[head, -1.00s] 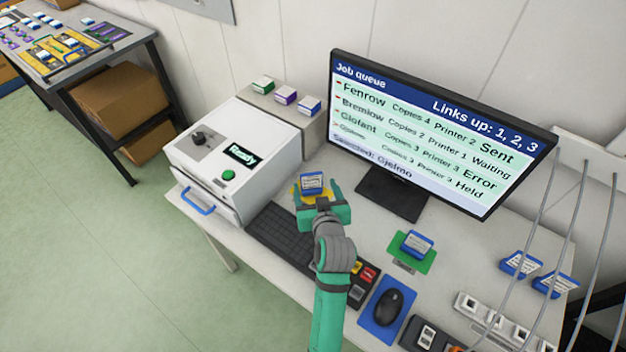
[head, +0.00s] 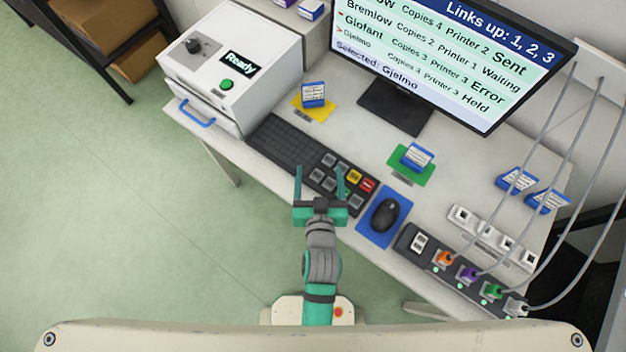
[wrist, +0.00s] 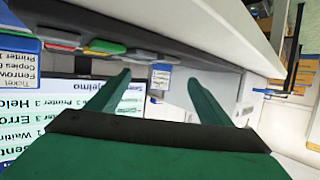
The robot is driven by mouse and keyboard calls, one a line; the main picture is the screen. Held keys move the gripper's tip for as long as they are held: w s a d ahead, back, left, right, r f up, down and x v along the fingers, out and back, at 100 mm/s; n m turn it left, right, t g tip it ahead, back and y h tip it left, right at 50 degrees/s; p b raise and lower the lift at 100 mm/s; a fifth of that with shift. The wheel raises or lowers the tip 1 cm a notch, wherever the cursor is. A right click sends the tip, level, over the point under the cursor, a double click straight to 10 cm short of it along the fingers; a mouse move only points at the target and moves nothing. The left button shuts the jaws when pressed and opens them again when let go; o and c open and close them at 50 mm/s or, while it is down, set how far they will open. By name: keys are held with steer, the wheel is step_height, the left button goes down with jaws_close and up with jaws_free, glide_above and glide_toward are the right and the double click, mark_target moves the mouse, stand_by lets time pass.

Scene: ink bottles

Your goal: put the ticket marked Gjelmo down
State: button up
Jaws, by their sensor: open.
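A blue-and-white ticket (head: 313,95) stands on the yellow mat (head: 299,113), left of the monitor's foot. Its name is too small to read, so I cannot confirm that it says Gjelmo. My gripper (head: 319,177) is open and empty, short of the keyboard at the desk's front edge and well apart from this ticket. In the wrist view a small ticket (wrist: 160,77) shows far off between the spread fingers. Another ticket (head: 417,156) stands on the green mat (head: 399,173). A ticket reading Fenrow (wrist: 17,62) shows upside down at the wrist view's left edge.
The keyboard (head: 285,147) and the mouse (head: 386,214) on its blue pad lie along the front. The monitor (head: 440,60) lists Gjelmo as selected, on hold. A white printer (head: 235,65) reads Ready. Two tickets (head: 516,181) stand at right near hanging cables and socket strips.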

steer(key=s+r, duration=0.2)
steer(key=s, duration=0.8)
steer(key=s+a+r+t, duration=0.1)
steer(key=s+r, duration=0.1)
steer(key=s, duration=0.9)
steer(key=shift+a+r, duration=0.3)
steer(key=shift+r, duration=0.1)
